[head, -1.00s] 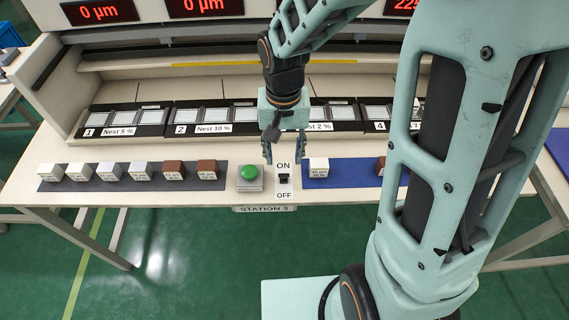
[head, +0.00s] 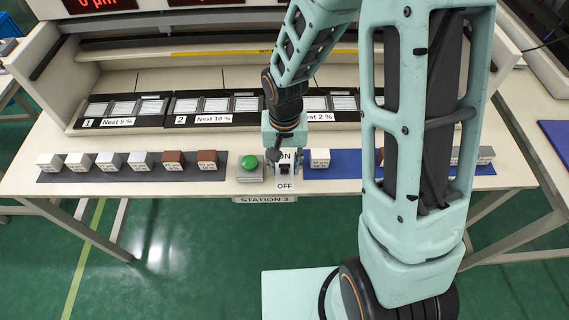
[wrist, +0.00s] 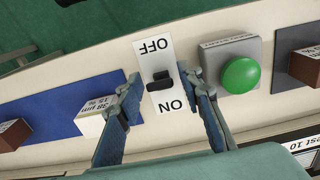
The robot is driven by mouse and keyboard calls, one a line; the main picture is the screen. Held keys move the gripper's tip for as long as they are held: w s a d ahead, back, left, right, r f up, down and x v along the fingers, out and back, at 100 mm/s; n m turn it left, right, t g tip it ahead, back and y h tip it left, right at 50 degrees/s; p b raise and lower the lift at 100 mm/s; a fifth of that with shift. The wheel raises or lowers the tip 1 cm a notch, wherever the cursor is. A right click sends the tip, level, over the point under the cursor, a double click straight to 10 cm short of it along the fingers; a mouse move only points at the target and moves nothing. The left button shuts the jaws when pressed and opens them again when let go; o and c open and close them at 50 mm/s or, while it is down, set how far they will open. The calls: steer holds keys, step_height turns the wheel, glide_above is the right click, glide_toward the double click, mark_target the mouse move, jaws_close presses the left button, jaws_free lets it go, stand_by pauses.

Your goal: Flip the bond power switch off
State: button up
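The bond power switch is a black lever (wrist: 160,80) on a white plate marked ON and OFF. In the wrist view the plate is upside down, with OFF at the top and ON at the bottom. Which way the lever is tipped is hard to tell. My gripper (wrist: 166,84) is open and empty, with one finger on each side of the plate around the lever. In the head view my gripper (head: 284,167) is low over the switch plate (head: 285,186) and partly covers it. Whether the fingers touch anything is unclear.
A green button (wrist: 240,76) on a grey base sits close beside one finger. A white block (wrist: 91,124) on the blue mat (wrist: 60,108) is close to the other finger. Labelled nests (head: 213,105) stand behind. The table's front edge is near.

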jaws_close()
steer(key=t+b, duration=0.1)
steer(key=b, duration=0.2)
steer(key=shift+s+f, duration=0.1)
steer(key=shift+f, duration=0.25)
steer(key=shift+s+t+b, duration=0.15)
steer(key=shift+t+b, duration=0.25)
steer(key=shift+b, duration=0.95)
steer(key=shift+r, duration=0.15)
steer(key=shift+o, duration=1.4)
jaws_free()
steer(key=shift+s, duration=0.1)
steer(key=shift+r, duration=0.1)
